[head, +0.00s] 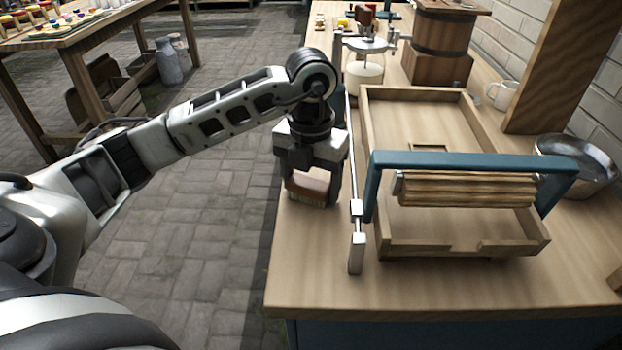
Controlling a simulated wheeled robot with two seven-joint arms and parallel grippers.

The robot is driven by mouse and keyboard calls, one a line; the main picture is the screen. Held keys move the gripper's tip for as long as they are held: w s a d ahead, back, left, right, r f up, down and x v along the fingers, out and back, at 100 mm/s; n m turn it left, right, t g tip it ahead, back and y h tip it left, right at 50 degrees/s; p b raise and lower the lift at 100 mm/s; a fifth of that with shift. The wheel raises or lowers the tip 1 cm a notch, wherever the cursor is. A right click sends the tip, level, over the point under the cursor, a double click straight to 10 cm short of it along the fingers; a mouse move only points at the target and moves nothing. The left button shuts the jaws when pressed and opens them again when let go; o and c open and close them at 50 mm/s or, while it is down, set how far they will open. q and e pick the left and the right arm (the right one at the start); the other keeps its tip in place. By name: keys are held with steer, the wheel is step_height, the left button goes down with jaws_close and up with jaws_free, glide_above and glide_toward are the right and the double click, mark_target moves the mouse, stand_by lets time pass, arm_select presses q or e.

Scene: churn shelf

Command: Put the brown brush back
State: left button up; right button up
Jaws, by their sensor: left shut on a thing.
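My left gripper (312,188) points down at the left edge of the wooden counter (330,295). It is shut on the brown brush (309,184), whose brown back shows between the fingers with pale bristles below. The brush is at or just above the counter top; I cannot tell whether the bristles touch it. The fingers hide part of the brush. My right gripper does not show.
The counter's front left is clear.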

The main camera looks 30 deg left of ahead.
mark_target(311, 179)
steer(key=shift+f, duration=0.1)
arm_select(q)
steer(key=shift+f, duration=0.2)
steer(key=o, duration=0.9)
steer(key=shift+o, duration=0.2)
steer(key=shift+r, duration=0.2)
step_height(311, 179, up, 12)
steer(key=p, duration=0.1)
steer(key=shift+p, duration=0.4)
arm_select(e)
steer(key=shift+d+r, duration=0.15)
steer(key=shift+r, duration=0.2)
